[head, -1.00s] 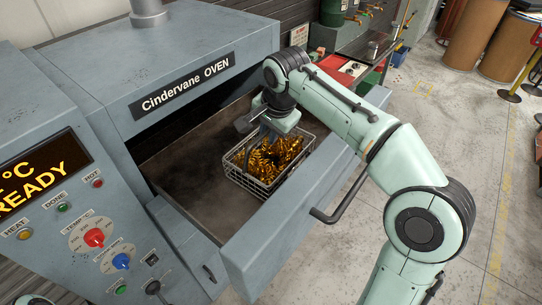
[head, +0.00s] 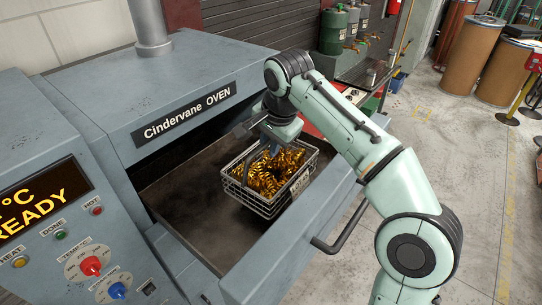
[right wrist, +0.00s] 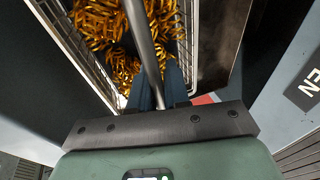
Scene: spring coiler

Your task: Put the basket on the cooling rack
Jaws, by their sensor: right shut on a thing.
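The wire basket (head: 262,205), full of golden coiled springs (head: 275,172), hangs inside the open oven drawer (head: 205,235) and looks raised a little above its floor. My right gripper (head: 270,138) is above the basket and shut on its handle. In the right wrist view the grey handle bar (right wrist: 143,45) runs down between the dark fingers (right wrist: 160,88), with springs and the basket's wire sides beyond. My left gripper is not in view. I cannot make out a cooling rack in these frames.
The oven (head: 185,85) stands at the left with its control panel (head: 45,190) in front. The drawer's front wall and handle (head: 342,232) are near my right arm.

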